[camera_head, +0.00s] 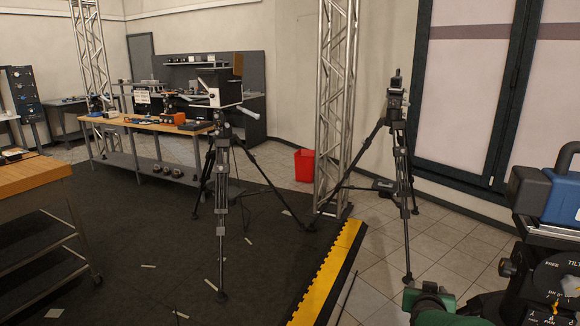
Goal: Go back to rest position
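Neither of my grippers shows in the head view, and no part of my arms can be made out for sure. The task line names no object. A black tripod (221,190) with a box-shaped camera (219,88) on top stands left of the middle on the dark floor. A second black tripod (402,165) stands on the tiles to the right. Close by at the lower right is a black tripod head (545,275) with dial lettering, a blue device (565,195) on it and a green part (430,300) beside it.
A wooden-topped workbench (30,172) stands at the left edge. A long bench (150,125) with tools stands behind. A metal truss (336,100) rises near a red bin (305,165). A yellow edge strip (328,275) borders the dark mat (170,255), which has open room.

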